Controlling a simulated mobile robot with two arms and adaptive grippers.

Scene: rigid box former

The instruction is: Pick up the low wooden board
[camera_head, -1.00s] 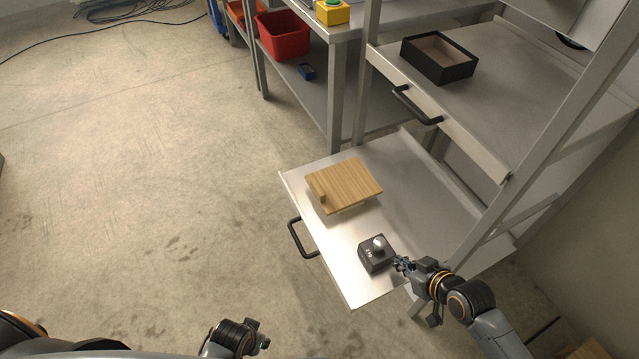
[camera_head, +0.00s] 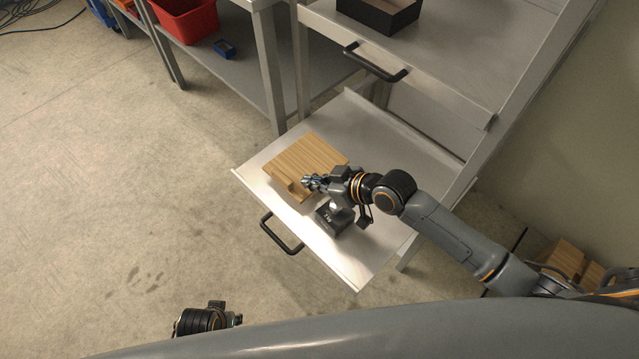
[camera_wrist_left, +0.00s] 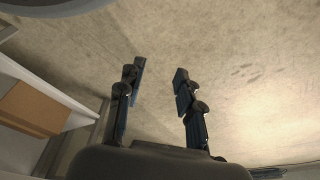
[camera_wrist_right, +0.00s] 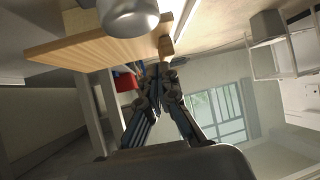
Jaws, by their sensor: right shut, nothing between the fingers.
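The low wooden board (camera_head: 308,155) lies on the pulled-out metal shelf, with a small wooden block at its near left edge. My right gripper (camera_head: 310,183) is shut and empty at the board's near edge, beside that block; I cannot tell whether it touches. In the right wrist view the board (camera_wrist_right: 85,48) is at upper left, the block (camera_wrist_right: 165,46) just beyond the closed fingertips (camera_wrist_right: 153,72). My left gripper (camera_head: 238,319) is low over the floor, away from the shelf. In the left wrist view its fingers (camera_wrist_left: 158,75) are apart with nothing between.
The shelf has a black handle (camera_head: 281,235). A black open box (camera_head: 378,14) sits on the upper shelf. A red bin (camera_head: 186,18) is at the back left.

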